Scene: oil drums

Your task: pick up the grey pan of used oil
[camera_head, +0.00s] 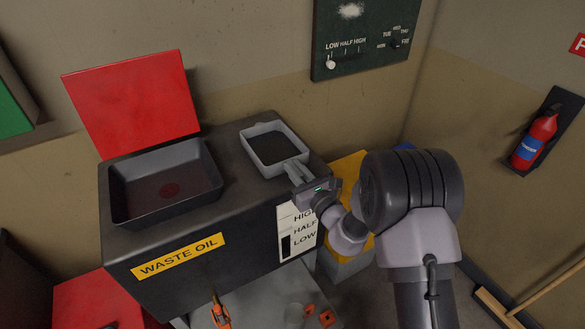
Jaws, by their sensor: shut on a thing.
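The grey pan (295,147) with dark oil in it is at the right end of the top of the waste oil tank (225,185). It looks level. My gripper (299,174) is shut on the pan's handle at its near right side. The fingertips are small and partly hidden by the gripper body. I cannot tell whether the pan touches the tank top or is just above it.
A dark open basin (205,165) with a raised red lid (130,100) takes up the tank's left side. A gauge label (298,228) is on the tank front. A yellow-topped box (348,168) stands right of the tank. A fire extinguisher (534,140) hangs on the right wall.

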